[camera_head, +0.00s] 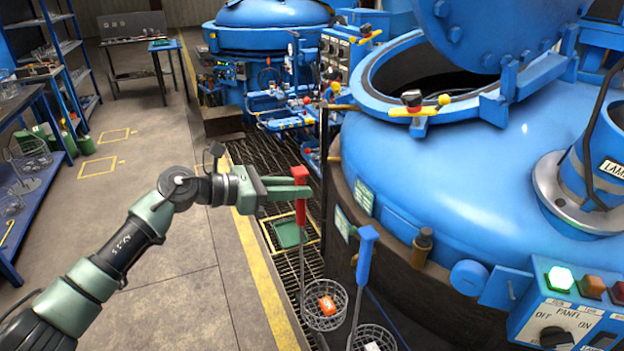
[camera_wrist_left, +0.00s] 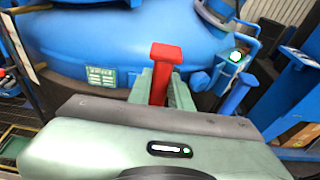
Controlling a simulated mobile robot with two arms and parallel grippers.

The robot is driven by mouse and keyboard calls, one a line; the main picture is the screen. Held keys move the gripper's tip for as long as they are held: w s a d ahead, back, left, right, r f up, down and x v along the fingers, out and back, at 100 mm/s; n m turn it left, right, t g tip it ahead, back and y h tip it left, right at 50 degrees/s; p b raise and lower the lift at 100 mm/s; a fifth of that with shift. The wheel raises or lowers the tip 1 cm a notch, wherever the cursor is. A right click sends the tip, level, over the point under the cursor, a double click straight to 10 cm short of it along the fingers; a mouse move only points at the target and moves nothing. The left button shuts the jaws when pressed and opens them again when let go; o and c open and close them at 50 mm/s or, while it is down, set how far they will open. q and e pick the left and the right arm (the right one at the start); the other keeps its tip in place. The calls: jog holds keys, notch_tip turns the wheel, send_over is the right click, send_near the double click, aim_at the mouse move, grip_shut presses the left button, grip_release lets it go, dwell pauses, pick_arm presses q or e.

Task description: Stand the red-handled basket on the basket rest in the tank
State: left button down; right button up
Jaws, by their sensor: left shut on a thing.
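The red-handled basket (camera_head: 324,304) hangs upright from its long handle in the head view. It is a round wire basket with an orange piece (camera_head: 327,305) inside. My left gripper (camera_head: 301,187) is shut on the upper part of the red handle (camera_head: 300,205). The red handle also shows between the fingers in the left wrist view (camera_wrist_left: 163,73). A blue-handled basket (camera_head: 373,338) stands close to its right, with a pale piece inside. The basket rest cannot be made out. The inside of the blue tank (camera_head: 470,190) is mostly hidden. My right gripper is not in view.
The tank's round opening (camera_head: 430,75) has a raised blue lid. A panel with a lit green button (camera_head: 560,278) is at the lower right. A grating runs beside the tank. Open floor (camera_head: 190,290) lies left.

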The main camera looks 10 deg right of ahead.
pick_arm(q)
jog(key=f+p+v, duration=0.1)
jog(key=p+v, duration=0.1)
jog(key=v, duration=0.9)
jog(key=a+f+p+v, duration=0.1)
jog(key=f+v, duration=0.1)
jog(key=v, duration=0.8)
jog(key=shift+s+a+f+p, duration=0.15)
jog(key=shift+a+f+p, duration=0.05)
jog(key=shift+a+p, duration=0.15)
